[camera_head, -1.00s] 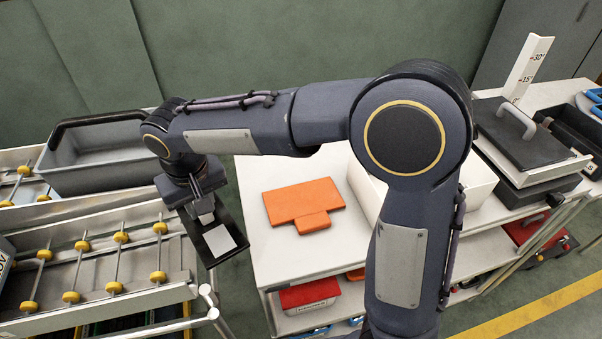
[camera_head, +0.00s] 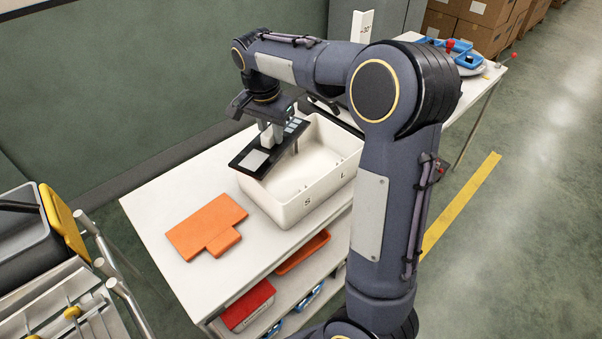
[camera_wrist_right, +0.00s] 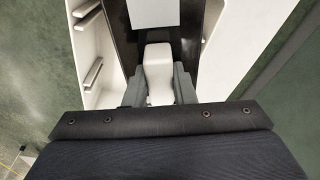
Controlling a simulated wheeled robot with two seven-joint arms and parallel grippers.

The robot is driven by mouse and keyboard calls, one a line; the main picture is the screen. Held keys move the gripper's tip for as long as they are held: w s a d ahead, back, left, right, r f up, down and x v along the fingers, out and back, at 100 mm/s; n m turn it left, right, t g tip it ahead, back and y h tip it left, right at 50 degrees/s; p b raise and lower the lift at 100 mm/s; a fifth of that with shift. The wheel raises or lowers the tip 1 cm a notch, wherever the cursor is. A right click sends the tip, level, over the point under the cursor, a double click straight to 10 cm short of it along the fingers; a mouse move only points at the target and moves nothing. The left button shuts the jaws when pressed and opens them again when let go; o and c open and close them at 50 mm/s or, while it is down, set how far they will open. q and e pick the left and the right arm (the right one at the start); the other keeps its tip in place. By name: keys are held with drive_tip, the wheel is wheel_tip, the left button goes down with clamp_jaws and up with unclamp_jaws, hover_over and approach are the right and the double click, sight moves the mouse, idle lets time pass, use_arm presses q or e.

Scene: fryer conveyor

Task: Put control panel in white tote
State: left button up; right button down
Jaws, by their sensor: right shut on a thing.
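The control panel (camera_head: 256,161) is a flat black plate with a pale square and a white block on it. My right gripper (camera_head: 272,134) is shut on the panel's white block and holds the panel tilted over the left part of the white tote (camera_head: 283,213). In the right wrist view the gripper fingers (camera_wrist_right: 158,85) clasp the white block (camera_wrist_right: 157,62), with the black panel (camera_wrist_right: 126,38) beneath. The tote stands open on the white table. My left gripper is not in view.
An orange piece (camera_head: 207,226) lies flat on the white table (camera_head: 160,200), left of the tote. A grey bin (camera_head: 25,235) and roller conveyor (camera_head: 75,310) are at the lower left. A red box (camera_head: 247,306) sits on the shelf below.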

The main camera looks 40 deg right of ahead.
sight(297, 134)
drive_tip(key=d+m, duration=0.1)
drive_tip(key=d, duration=0.1)
drive_tip(key=s+d+m, duration=0.1)
drive_tip(key=d, duration=0.3)
drive_tip(key=shift+s+f+m+b, duration=0.3)
drive_tip(key=shift+f+m+b, duration=0.05)
drive_tip(key=shift+m, duration=0.05)
drive_tip(key=shift+m+g+h, duration=0.3)
drive_tip(key=shift+m, duration=0.1)
drive_tip(key=f, duration=0.3)
drive_tip(key=d+f+b, duration=0.1)
drive_tip(key=f, duration=0.3)
drive_tip(key=f+b, duration=0.1)
drive_tip(key=f, duration=0.2)
drive_tip(key=shift+s+d+f, duration=0.25)
wheel_tip(297, 134, down, 4)
drive_tip(key=shift+f, duration=0.1)
drive_tip(key=c, duration=1.6)
unclamp_jaws()
drive_tip(key=shift+f, duration=0.15)
drive_tip(key=shift+c, duration=0.2)
drive_tip(key=o, duration=0.4)
drive_tip(key=shift+o, duration=0.2)
